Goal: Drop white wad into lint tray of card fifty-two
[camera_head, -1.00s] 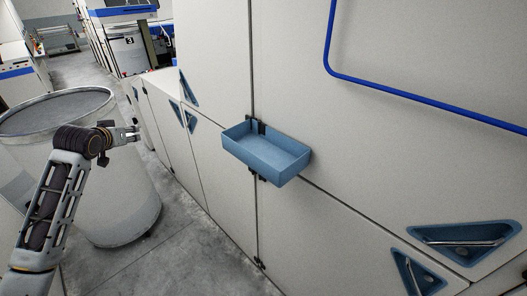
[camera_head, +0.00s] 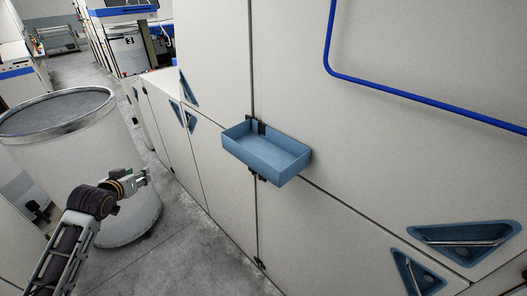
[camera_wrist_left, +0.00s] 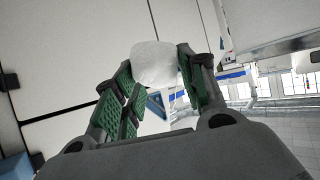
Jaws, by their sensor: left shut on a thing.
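The blue lint tray (camera_head: 277,163) is fixed to the pale machine panel in the middle of the head view. It is open at the top and its visible inside looks empty. My left gripper (camera_head: 142,177) is left of the tray and a little lower in the picture, apart from it. In the left wrist view a white wad (camera_wrist_left: 153,64) sits between the green-padded fingers of my left gripper (camera_wrist_left: 158,78), which is shut on it. The wad cannot be made out in the head view. A blue corner, likely the tray (camera_wrist_left: 14,168), shows at the lower left of the wrist view. My right gripper is out of view.
A large grey drum (camera_head: 75,150) stands behind my left arm. The machine wall (camera_head: 330,130) has recessed blue triangular handles (camera_head: 462,238) and a blue rail (camera_head: 405,94). Bare concrete floor (camera_head: 180,262) lies between my gripper and the wall.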

